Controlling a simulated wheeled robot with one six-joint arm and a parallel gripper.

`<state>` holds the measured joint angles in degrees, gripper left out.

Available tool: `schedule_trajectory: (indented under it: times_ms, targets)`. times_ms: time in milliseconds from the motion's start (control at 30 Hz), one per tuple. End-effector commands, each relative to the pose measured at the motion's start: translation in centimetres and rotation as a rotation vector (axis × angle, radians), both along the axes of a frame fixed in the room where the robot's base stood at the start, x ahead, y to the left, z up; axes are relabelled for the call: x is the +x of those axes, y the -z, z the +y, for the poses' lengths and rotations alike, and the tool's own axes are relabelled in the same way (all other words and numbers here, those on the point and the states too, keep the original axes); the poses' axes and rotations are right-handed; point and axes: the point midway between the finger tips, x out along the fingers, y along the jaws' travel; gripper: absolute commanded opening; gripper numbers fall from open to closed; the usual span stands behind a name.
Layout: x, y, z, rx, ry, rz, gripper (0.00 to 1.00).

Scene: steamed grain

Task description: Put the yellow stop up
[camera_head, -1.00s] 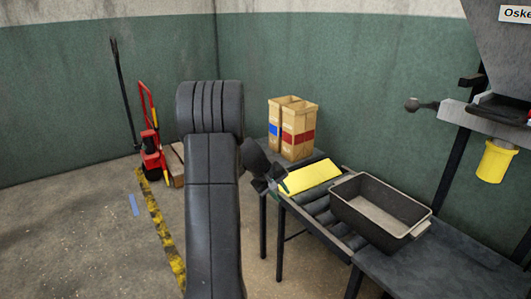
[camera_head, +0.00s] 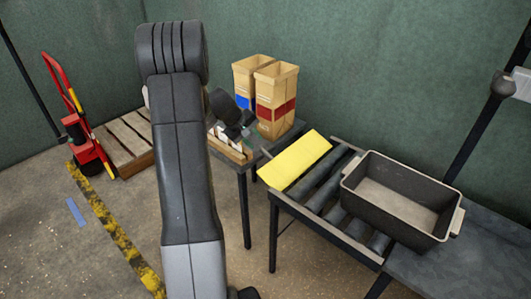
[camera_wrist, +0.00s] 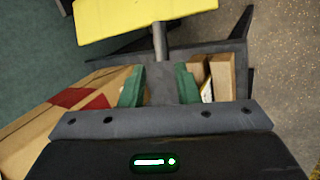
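The yellow stop (camera_head: 295,160) is a flat yellow plate lying slanted across the left end of the roller conveyor. In the wrist view the yellow stop (camera_wrist: 140,18) is at the top, with a grey rod running from it down to a dark bar. My gripper (camera_head: 226,132) is left of the stop and apart from it, over the small table beside the conveyor. In the wrist view my gripper (camera_wrist: 160,87) has its two green finger pads spread apart with nothing held between them. My arm hides part of the scene left of the gripper.
Two cardboard boxes (camera_head: 276,98) with blue and red bands stand on the small table behind the gripper. A wooden holder (camera_head: 232,150) is near the gripper. A dark bin (camera_head: 400,205) sits on the rollers right of the stop. A red hand truck (camera_head: 82,130) and pallet (camera_head: 125,143) are at the left.

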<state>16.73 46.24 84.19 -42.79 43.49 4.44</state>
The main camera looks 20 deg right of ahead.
Motion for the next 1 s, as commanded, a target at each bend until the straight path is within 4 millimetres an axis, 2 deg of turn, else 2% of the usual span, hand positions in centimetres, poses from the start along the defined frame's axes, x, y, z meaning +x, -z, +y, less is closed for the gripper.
schedule_trajectory:
  times_ms: [33,200,433,600,867,900,1000]
  targets:
    - [0.0,1.4,-0.7,0.001,0.001,0.003,0.29]
    - [0.4,4.5,-2.5,0.001,0.001,0.002,0.29]
    - [0.7,7.3,-4.3,0.000,0.000,0.000,0.29]
    - [0.8,8.2,-4.9,0.000,0.000,-0.001,0.29]
    - [0.8,8.3,-5.0,0.000,-0.001,-0.001,0.29]
    - [0.8,8.3,-5.0,0.000,-0.001,-0.001,0.27]
    - [0.8,8.2,-5.0,0.000,-0.001,-0.001,0.07]
